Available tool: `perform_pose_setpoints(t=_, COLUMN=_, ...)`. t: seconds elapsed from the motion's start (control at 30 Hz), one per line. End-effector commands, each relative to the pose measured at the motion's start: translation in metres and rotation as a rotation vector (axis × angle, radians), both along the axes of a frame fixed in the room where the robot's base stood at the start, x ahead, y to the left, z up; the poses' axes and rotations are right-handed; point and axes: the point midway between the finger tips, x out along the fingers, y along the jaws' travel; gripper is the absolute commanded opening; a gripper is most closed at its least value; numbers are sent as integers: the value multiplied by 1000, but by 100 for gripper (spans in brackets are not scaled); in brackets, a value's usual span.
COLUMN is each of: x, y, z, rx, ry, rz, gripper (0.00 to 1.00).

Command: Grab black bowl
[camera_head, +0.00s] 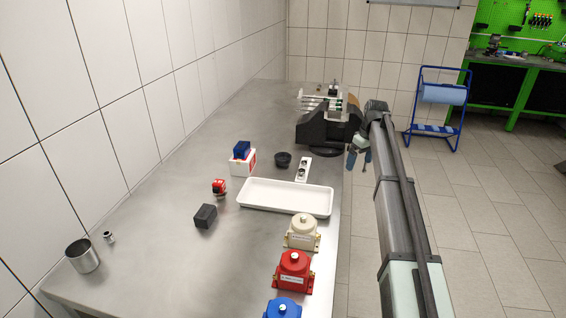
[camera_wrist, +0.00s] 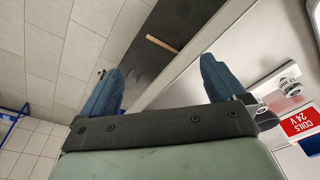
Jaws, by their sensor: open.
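The black bowl (camera_head: 283,159) is small and round and stands on the metal table in the head view, just above the white tray.
A white socket strip (camera_head: 303,169) lies between the bowl and my gripper. A white tray (camera_head: 270,207) lies below, and a box with a blue block (camera_head: 242,162) stands left. A black machine (camera_head: 325,130) stands behind. The table (camera_head: 160,200) has free room at left.

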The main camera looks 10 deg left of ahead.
Motion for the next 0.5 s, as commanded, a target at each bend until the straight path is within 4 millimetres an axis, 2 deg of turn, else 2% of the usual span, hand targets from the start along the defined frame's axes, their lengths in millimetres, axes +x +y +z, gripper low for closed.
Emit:
perform_pose_setpoints(t=0.03, x=10, y=9, z=22, rx=2, ry=-17, rz=21, gripper=96)
perform_pose_setpoints(t=0.13, x=19, y=34, z=60, rx=5, ry=-39, rz=74, gripper=96)
perform_pose_setpoints(t=0.17, x=21, y=46, z=72, rx=6, ry=-46, rz=95, gripper=96)
perform_pose_setpoints(t=0.2, x=22, y=66, z=85, rx=7, ry=-53, rz=126, gripper=96)
perform_pose_setpoints(t=0.33, x=17, y=125, z=104, rx=6, ry=-56, rz=205, gripper=96)
perform_pose_setpoints(t=0.5, x=2, y=199, z=109, rx=4, ry=-50, rz=289, gripper=96)
